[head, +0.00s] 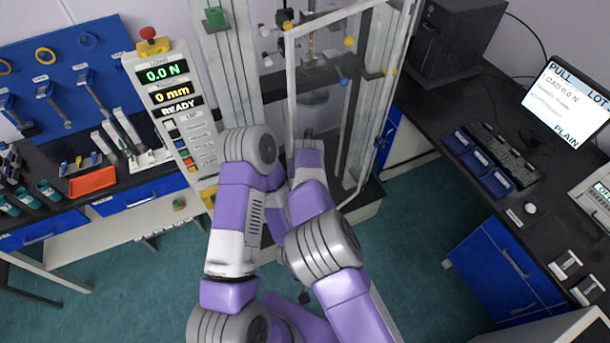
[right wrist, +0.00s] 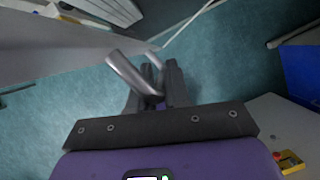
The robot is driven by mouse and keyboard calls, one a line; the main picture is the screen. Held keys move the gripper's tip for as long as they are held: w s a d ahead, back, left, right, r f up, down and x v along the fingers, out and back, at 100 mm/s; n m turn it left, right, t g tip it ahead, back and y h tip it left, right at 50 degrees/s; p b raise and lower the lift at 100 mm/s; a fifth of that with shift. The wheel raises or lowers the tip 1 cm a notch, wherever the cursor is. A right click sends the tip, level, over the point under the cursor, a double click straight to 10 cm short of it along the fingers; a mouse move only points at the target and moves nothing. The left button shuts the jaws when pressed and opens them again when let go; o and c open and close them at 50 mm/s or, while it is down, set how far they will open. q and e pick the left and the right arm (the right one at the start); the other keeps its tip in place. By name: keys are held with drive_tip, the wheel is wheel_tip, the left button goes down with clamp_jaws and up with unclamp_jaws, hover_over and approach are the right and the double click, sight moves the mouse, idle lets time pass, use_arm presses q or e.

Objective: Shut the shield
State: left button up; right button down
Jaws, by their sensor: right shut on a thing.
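The shield (head: 288,75) is a clear panel in a pale frame on the test machine, in the upper middle of the head view. It stands at an angle before the machine's grips; I cannot tell how wide the gap is. My right gripper (right wrist: 155,78) is shut on the shield's metal handle (right wrist: 130,73) in the right wrist view. The grey shield panel (right wrist: 60,52) spreads to the upper left there. In the head view my right arm reaches to the shield's lower left edge, its fingers hidden. My left arm is bent at the left; its gripper does not show.
A control panel (head: 173,97) reading 0.0 N, 0 mm and READY stands left of the machine. A tool bench (head: 150,170) is at the left. A dark bench with a monitor (head: 568,100) and keyboard is at the right. Green floor (head: 420,240) between is clear.

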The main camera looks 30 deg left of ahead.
drive_tip(key=shift+a, duration=0.3)
drive_tip(key=c, duration=1.2)
unclamp_jaws()
drive_tip(key=shift+o, duration=0.2)
drive_tip(key=shift+w, duration=0.1)
drive_tip(key=b+v, duration=0.1)
drive_tip(key=v, duration=0.6)
drive_tip(key=shift+r, duration=0.25)
drive_tip(key=shift+d, duration=0.1)
